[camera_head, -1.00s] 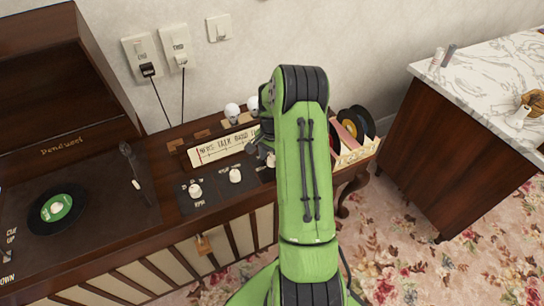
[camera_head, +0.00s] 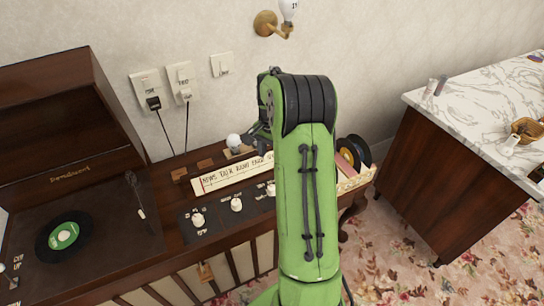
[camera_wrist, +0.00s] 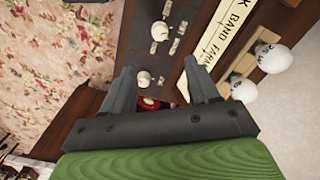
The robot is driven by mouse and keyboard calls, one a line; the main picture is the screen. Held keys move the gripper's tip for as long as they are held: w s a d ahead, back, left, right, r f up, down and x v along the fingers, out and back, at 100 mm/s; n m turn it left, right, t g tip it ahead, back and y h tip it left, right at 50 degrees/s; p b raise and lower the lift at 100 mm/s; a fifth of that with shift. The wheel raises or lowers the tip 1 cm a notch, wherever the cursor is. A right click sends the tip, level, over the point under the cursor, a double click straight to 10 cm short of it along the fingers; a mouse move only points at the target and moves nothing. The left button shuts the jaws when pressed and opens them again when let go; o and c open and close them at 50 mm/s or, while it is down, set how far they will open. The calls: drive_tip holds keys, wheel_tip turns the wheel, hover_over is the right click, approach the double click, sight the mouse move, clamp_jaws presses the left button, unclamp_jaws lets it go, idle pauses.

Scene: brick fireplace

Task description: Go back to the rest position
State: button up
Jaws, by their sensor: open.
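My gripper (camera_head: 262,136) is mostly hidden behind my green arm in the head view, over the right part of the wooden record console (camera_head: 160,228). In the wrist view my gripper (camera_wrist: 157,78) has its two dark fingers spread apart, with nothing held between them. Below the fingers are the console's dark panel and its white knobs (camera_wrist: 160,31). Two white bulbs (camera_wrist: 272,58) show at the right of that view, beside the lettered radio strip (camera_wrist: 230,35).
A turntable with a black record (camera_head: 63,236) is at the left. A crate of records (camera_head: 353,155) stands behind my arm on the right. A marble-topped cabinet (camera_head: 480,112) stands far right. A wall lamp (camera_head: 288,10) and corded switches (camera_head: 184,80) are on the wall. Flowered carpet lies between.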

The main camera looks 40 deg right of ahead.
idle(0.3)
drive_tip(key=s+a+r+n+t+h+p, duration=0.1)
drive_tip(key=s+a+r+n+p, duration=0.2)
drive_tip(key=a+r, duration=0.55)
drive_tip(key=s+a+r+n+t+p, duration=0.15)
drive_tip(key=a+r+n, duration=0.25)
drive_tip(key=a+r, duration=0.4)
drive_tip(key=s+a+r+n+t+p, duration=0.1)
drive_tip(key=s+a+r+n, duration=0.1)
drive_tip(key=s, duration=0.3)
drive_tip(key=s+a+r+n+t+p, duration=0.1)
drive_tip(key=s+a+r+n, duration=0.1)
drive_tip(key=s+a+n, duration=0.1)
drive_tip(key=s+a+r+n+t+y+p, duration=0.1)
drive_tip(key=s+a+r+n, duration=0.1)
drive_tip(key=s, duration=0.5)
drive_tip(key=a+n, duration=0.1)
drive_tip(key=a, duration=0.1)
drive_tip(key=shift+s+a, duration=0.3)
drive_tip(key=shift+a, duration=0.05)
drive_tip(key=shift+r, duration=0.1)
